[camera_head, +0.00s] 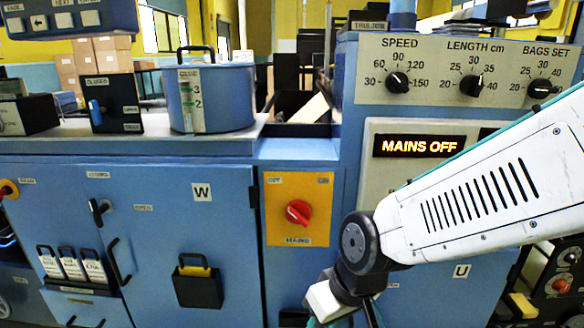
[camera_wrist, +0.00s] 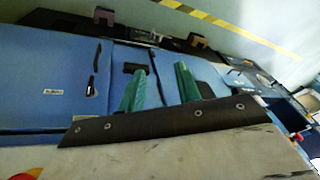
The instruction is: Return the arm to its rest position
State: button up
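My gripper (camera_wrist: 158,78) shows in the wrist view with its two green fingers apart and nothing held between them. Behind the fingers is a blue panel front with dark handles. In the head view my white arm reaches in from the right, across the control panel, and its dark wrist joint hangs low in front of the blue cabinet (camera_head: 230,270). The fingers are mostly cut off by the bottom edge there. My arm hides part of the panel under the lit MAINS OFF display (camera_head: 416,146).
A red rotary switch (camera_head: 299,212) sits on a yellow plate left of my wrist. A blue lidded pot (camera_head: 212,97) and a black switch box (camera_head: 109,103) stand on the ledge. Three dials, one being SPEED (camera_head: 398,82), line the upper panel. A black holder (camera_head: 197,287) hangs on the cabinet door.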

jog(key=s+d+r+m+h, duration=0.1)
jog(key=s+d+r+m, duration=0.1)
jog(key=d, duration=0.5)
jog(key=s+d+r+m+h, duration=0.1)
jog(key=s+d+r+m, duration=0.1)
jog(key=s+d+r, duration=0.3)
jog(key=s+d+r+m+h, duration=0.1)
jog(key=s+d+r, duration=0.2)
jog(key=d, duration=0.6)
notch_tip(320, 180, up, 2)
jog(key=shift+s+r+m, duration=0.2)
jog(key=shift+s+m, duration=0.05)
jog(key=shift+m, duration=0.15)
